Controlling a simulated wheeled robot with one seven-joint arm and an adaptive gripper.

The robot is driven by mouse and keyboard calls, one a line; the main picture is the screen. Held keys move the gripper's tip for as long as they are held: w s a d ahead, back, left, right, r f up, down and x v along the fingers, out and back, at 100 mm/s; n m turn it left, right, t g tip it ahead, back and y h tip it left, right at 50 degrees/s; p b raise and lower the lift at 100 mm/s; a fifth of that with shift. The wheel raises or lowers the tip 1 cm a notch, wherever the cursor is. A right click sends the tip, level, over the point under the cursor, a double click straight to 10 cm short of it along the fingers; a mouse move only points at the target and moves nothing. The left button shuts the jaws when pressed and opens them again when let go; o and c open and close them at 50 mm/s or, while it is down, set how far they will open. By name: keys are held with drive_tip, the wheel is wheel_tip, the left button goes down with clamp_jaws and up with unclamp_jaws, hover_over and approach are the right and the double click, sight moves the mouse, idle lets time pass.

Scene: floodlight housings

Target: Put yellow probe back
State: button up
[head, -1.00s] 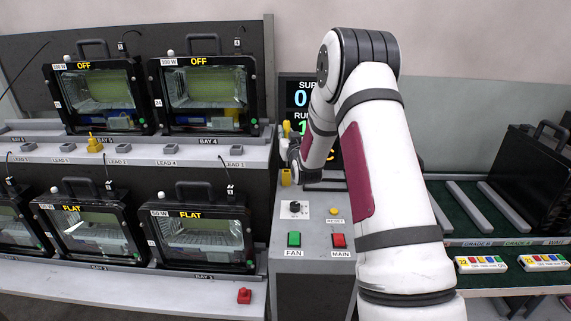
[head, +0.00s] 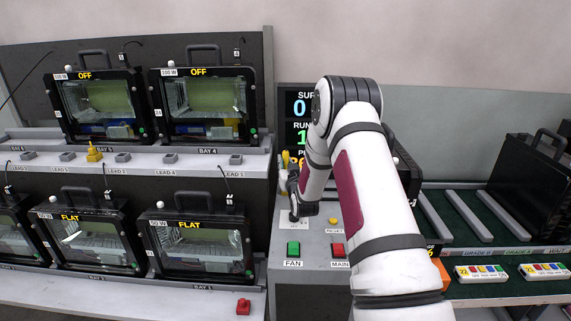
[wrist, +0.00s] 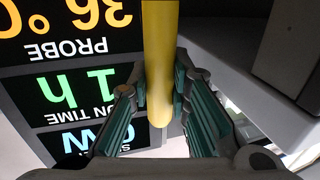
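The yellow probe (wrist: 160,60) stands between my gripper's teal-padded fingers in the wrist view, its rounded end towards the camera. My gripper (wrist: 160,90) appears shut on it, with the fingertips close against both sides. In the head view, a small yellow part, likely the probe (head: 285,158), shows upright at the left edge of the display. My gripper there is a dark shape above the grey console, partly hidden by my arm. The probe's far end and its resting place are hidden.
The display (wrist: 75,90) is close beside the gripper and reads upside down in the wrist view. The console (head: 312,255) carries a green FAN button (head: 293,249) and a red MAIN button (head: 338,250). Floodlight housings (head: 205,103) fill the shelves at left. Rails stand at right.

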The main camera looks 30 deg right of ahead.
drive_tip(key=o, duration=0.4)
drive_tip(key=shift+o, duration=0.2)
drive_tip(key=shift+s+r, duration=0.1)
drive_tip(key=shift+r, duration=0.05)
drive_tip(key=v, duration=1.2)
drive_tip(key=s+a+r+n+g+y, duration=0.2)
drive_tip(key=s+a+r+g+y, duration=0.35)
drive_tip(key=a+r, duration=0.75)
drive_tip(key=s+a+r+g, duration=0.1)
drive_tip(key=s+a+g, duration=0.1)
drive_tip(key=s, duration=0.8)
drive_tip(key=s+a+r+n+g, duration=0.1)
drive_tip(key=s+a+g, duration=0.2)
drive_tip(key=s, duration=0.8)
drive_tip(key=s+a+r+g, duration=0.1)
drive_tip(key=s+a, duration=0.4)
drive_tip(key=s, duration=0.6)
drive_tip(key=shift+a+r+n+g, duration=0.25)
drive_tip(key=shift+n+g, duration=0.15)
drive_tip(key=shift+g, duration=0.25)
